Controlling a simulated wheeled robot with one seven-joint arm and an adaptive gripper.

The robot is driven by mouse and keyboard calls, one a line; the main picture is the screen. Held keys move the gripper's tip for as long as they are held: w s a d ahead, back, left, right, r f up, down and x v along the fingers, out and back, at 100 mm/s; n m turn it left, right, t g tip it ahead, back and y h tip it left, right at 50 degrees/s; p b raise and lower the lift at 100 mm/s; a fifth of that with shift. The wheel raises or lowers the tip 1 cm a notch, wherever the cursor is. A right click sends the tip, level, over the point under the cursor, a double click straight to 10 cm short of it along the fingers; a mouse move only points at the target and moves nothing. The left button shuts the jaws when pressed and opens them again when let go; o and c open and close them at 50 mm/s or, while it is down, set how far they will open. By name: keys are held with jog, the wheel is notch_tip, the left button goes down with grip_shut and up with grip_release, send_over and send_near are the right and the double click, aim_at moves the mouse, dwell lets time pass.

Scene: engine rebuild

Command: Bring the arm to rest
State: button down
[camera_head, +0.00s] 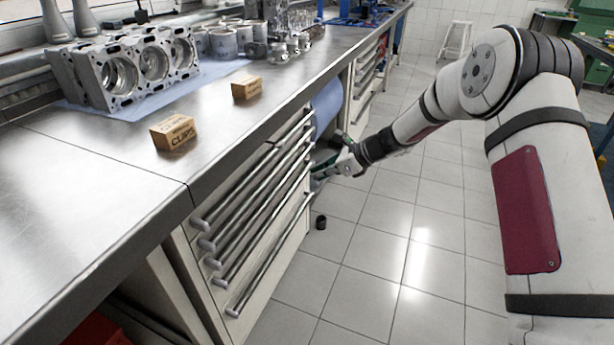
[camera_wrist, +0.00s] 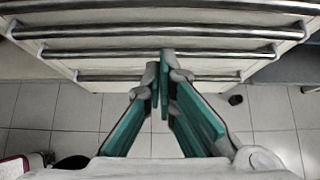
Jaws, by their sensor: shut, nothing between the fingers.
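My arm reaches from the right of the head view down to the front of the workbench. My gripper (camera_head: 322,168) is low beside the drawer handles, below the bench top. In the wrist view, its green-padded fingers (camera_wrist: 162,72) come together at the tips with nothing between them. The fingertips appear in front of the drawer fronts, close to the lower handles (camera_wrist: 120,77). I cannot tell whether they touch the drawers.
The drawer cabinet's long bar handles (camera_head: 262,205) stick out beside my gripper. An engine block (camera_head: 125,68), two small boxes (camera_head: 173,132) (camera_head: 246,88) and metal parts stand on the bench (camera_head: 85,185). A small dark cylinder (camera_head: 320,222) is on the tiled floor. The floor to the right is open.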

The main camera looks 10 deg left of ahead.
jog(key=s+d+r+n+g+h, duration=0.15)
jog(key=s+d+r+n, duration=0.35)
jog(key=s+r, duration=0.55)
jog(key=s+d+r+n+g+h, duration=0.1)
jog(key=s+d+r+n+h, duration=0.15)
jog(key=s+r+n, duration=0.55)
jog(key=s+d+r+n+h, duration=0.1)
jog(key=s+d+n+h, duration=0.3)
jog(key=s, duration=0.7)
jog(key=s+d+r+n, duration=0.1)
jog(key=s+d, duration=0.5)
jog(key=s, duration=0.5)
jog(key=s+d+r+n+h, duration=0.1)
jog(key=s+d+n+h, duration=0.3)
jog(key=s, duration=0.8)
notch_tip(320, 180, up, 18)
jog(key=d+t+y+p, duration=0.1)
jog(key=t+y+p, duration=0.1)
jog(key=p, duration=1.5)
jog(key=shift+r+t+p, duration=0.2)
jog(key=shift+t+p, duration=0.1)
jog(key=shift+t, duration=0.55)
jog(key=shift+w, duration=0.1)
